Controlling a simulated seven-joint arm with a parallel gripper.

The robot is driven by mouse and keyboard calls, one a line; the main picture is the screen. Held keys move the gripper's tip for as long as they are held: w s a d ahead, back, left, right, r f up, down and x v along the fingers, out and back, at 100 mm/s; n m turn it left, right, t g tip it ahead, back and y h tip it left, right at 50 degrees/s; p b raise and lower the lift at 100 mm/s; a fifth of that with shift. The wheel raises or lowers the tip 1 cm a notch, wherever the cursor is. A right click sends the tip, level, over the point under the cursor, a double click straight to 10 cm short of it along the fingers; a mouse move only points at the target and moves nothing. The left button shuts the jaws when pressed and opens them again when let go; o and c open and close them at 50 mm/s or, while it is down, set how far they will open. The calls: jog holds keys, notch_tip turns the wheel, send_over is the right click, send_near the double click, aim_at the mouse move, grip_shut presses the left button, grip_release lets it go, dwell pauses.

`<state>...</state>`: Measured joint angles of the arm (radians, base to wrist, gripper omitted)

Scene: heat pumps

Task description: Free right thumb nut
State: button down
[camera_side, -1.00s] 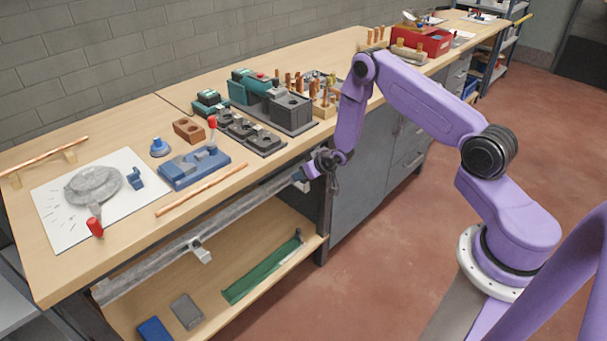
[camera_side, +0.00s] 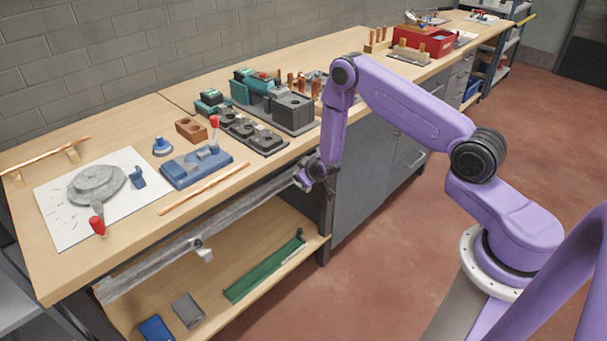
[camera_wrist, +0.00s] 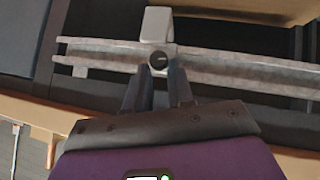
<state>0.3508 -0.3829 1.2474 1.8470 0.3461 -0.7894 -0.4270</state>
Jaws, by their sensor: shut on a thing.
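The right thumb nut (camera_wrist: 158,62) is a small dark round knob on the front of a grey metal rail (camera_wrist: 225,67) in the wrist view. A pale bracket (camera_wrist: 156,25) stands up from the rail just behind it. My gripper (camera_wrist: 161,72) has its two dark fingers shut on the nut from either side. In the side view my gripper (camera_side: 306,181) is at the right end of the long rail (camera_side: 150,265) along the bench front; it hides the nut there. Another clamp bracket (camera_side: 204,250) hangs on the rail further left.
The bench top (camera_side: 110,125) above holds a blue fixture (camera_side: 195,168), a copper pipe (camera_side: 205,189) near the front edge, and black and teal pump units (camera_side: 290,112). A lower shelf (camera_side: 235,255) carries a green tool (camera_side: 263,268). The floor to the right is clear.

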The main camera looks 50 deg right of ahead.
jog(key=shift+f+n+h, duration=0.6)
jog(key=shift+f+h, duration=0.05)
jog(key=shift+h, duration=0.05)
jog(key=shift+w+d+f, duration=0.1)
jog(key=shift+f, duration=0.05)
jog(key=c, duration=1.8)
grip_release()
jog(key=shift+n+h, duration=0.5)
jog(key=shift+h, duration=0.5)
jog(key=shift+c, duration=0.2)
jog(key=o, duration=0.7)
jog(key=shift+f, duration=0.1)
jog(key=shift+v, duration=2.6)
